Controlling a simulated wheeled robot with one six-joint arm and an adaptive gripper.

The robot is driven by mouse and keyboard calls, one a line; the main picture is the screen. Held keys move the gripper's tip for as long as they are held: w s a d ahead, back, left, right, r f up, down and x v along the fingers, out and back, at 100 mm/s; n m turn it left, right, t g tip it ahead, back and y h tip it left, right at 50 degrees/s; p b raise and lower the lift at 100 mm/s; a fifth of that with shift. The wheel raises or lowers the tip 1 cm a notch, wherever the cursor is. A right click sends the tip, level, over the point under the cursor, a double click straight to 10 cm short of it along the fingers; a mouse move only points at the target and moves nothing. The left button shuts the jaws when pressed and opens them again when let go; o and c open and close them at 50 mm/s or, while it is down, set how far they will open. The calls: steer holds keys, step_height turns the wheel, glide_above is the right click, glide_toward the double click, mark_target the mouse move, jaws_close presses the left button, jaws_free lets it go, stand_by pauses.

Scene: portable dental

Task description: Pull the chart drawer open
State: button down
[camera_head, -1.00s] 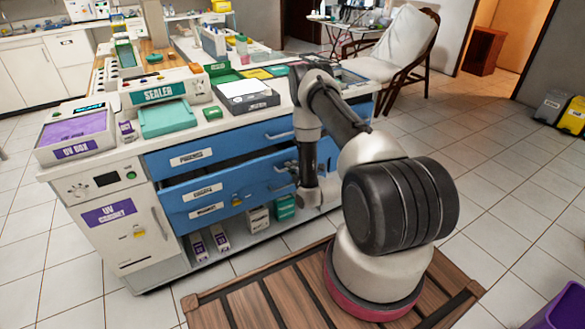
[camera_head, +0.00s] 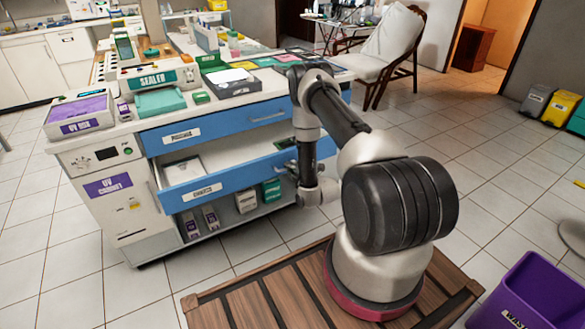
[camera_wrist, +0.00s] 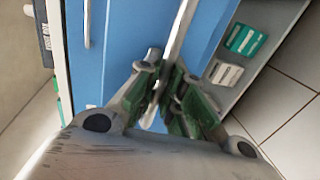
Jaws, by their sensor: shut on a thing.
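The chart drawer (camera_head: 225,181), blue with a white label that appears to read CHARTS, stands pulled partly out of the bench. Its inside shows, with a pale flat item (camera_head: 184,168) at the left. My gripper (camera_head: 289,168) is at the right part of the drawer's front and is partly hidden by my arm in the head view. In the wrist view my gripper (camera_wrist: 163,92) has its green-padded fingers shut on the drawer's pale bar handle (camera_wrist: 181,30).
A closed blue drawer (camera_head: 222,128) is above. Boxes stand on the open shelf below. The bench top holds a sealer (camera_head: 152,79) and a UV box (camera_head: 78,117). A purple waste bin (camera_head: 535,290) is at the lower right.

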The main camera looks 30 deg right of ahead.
steer(key=c, duration=1.5)
jaws_free()
steer(key=v, duration=1.2)
